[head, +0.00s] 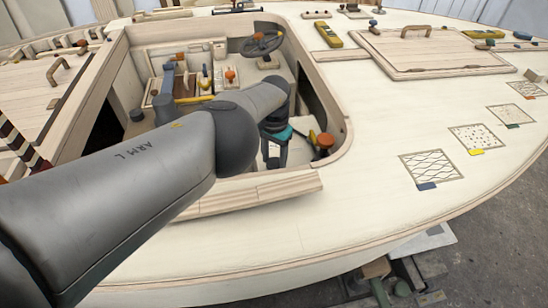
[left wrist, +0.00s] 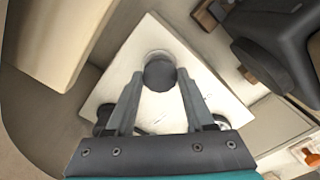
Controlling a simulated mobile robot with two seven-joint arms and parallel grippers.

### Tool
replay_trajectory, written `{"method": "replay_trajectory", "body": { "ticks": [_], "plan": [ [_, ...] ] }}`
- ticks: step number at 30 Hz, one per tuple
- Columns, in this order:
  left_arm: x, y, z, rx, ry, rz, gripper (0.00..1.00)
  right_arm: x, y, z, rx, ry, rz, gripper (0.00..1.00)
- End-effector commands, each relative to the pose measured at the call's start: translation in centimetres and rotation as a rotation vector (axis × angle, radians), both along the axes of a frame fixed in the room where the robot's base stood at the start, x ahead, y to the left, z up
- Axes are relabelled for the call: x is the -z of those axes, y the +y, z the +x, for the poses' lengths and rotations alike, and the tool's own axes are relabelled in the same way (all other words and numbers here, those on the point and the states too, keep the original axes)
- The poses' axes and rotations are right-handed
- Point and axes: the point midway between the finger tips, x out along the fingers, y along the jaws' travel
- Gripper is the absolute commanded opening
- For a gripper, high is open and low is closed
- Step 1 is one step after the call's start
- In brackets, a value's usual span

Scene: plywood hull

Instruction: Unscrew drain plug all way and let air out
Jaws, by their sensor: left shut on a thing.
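In the left wrist view a dark, round drain plug (left wrist: 160,76) stands at the middle of a pale square plate (left wrist: 125,70). My left gripper (left wrist: 159,84) has its two grey fingers on either side of the plug and is shut on it. In the head view my left arm reaches over the coaming into the cockpit well, and the left gripper (head: 273,155) points down there near the right wall. The plug is hidden in the head view. My right gripper is not in view.
An orange-topped post (head: 325,141) stands close to the right of my left gripper. A steering wheel (head: 262,44) and a lever console (head: 190,84) are farther forward in the well. The cockpit rim (head: 245,193) lies under my arm. The deck at right holds patterned panels (head: 431,168).

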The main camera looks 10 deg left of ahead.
Motion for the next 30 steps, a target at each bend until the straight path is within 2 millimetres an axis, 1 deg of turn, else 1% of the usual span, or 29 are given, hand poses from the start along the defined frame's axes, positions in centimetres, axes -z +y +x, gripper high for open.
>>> {"method": "replay_trajectory", "body": {
  "ticks": [1, 10, 11, 18, 30],
  "plan": [
    [0.48, -0.10, -0.29, -0.001, 0.006, -0.002, 0.00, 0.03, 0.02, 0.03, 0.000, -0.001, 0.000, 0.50],
    [0.48, -0.11, -0.30, 0.000, 0.006, -0.002, 0.00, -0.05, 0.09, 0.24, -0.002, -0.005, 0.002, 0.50],
    [0.49, -0.10, -0.31, 0.000, 0.006, -0.002, 0.57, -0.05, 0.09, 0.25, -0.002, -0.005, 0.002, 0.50],
    [0.29, -0.06, -0.20, 0.000, 0.004, -0.001, 0.83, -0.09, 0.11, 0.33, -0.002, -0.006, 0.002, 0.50],
    [-0.20, 0.32, -0.06, 0.000, 0.002, 0.000, 0.83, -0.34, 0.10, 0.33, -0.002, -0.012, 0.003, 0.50]
  ]
}}
